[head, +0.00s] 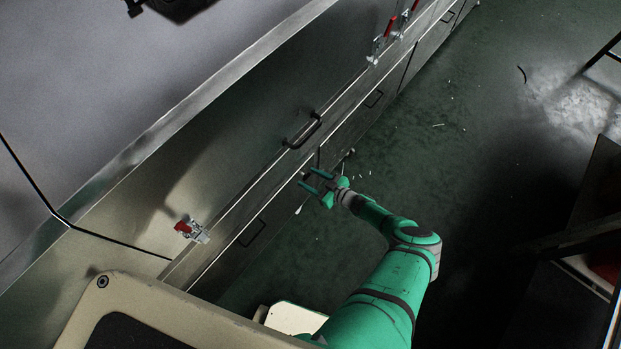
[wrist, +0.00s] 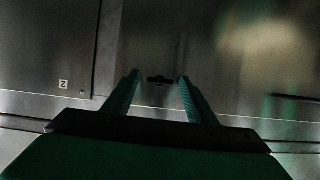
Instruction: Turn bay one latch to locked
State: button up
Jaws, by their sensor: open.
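My gripper (head: 312,181) is open and empty, its two green fingers pointing at the dryer's lower metal front in the head view. In the wrist view, a small dark flat piece (wrist: 159,79) on the metal panel shows between the open fingers (wrist: 158,88); it looks like a latch knob lying crosswise, but I cannot tell its bay. The fingers do not visibly touch it. A red-handled clamp (head: 190,231) sits on the dryer at lower left, and more red-handled clamps (head: 378,45) stand at the top. No bay one label is readable.
A black bar handle (head: 303,132) sticks out from the dryer above my gripper. Another dark handle (head: 251,232) is on the lower front. A small label reading 2 (wrist: 63,84) is on the left panel. The green floor (head: 460,150) right of the dryer is mostly clear.

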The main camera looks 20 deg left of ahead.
jog(key=v, duration=1)
jog(key=shift+d, duration=0.35)
jog(key=shift+r, duration=0.1)
jog(key=s+d+r+m+t+h, duration=0.2)
jog(key=s+d, duration=1.1)
jog(key=s+d+r+m+t+h, duration=0.1)
jog(key=s+r+m+t, duration=0.15)
jog(key=s, duration=0.45)
jog(key=s+d+r+m+t+h, duration=0.1)
jog(key=s+r, duration=0.2)
jog(key=s, duration=0.3)
jog(key=s+a+r+m+t+h, duration=0.3)
jog(key=s+a+r+m, duration=0.15)
jog(key=s+r, duration=0.5)
jog(key=w+a+r+m+t+h, duration=0.1)
jog(key=r+m+h, duration=0.1)
jog(key=r, duration=0.5)
jog(key=w+a+r+m+t+h, duration=0.1)
jog(key=w+a+r+h, duration=0.1)
jog(key=r, duration=0.6)
jog(key=shift+m+h, duration=0.4)
jog(key=shift+h, duration=0.4)
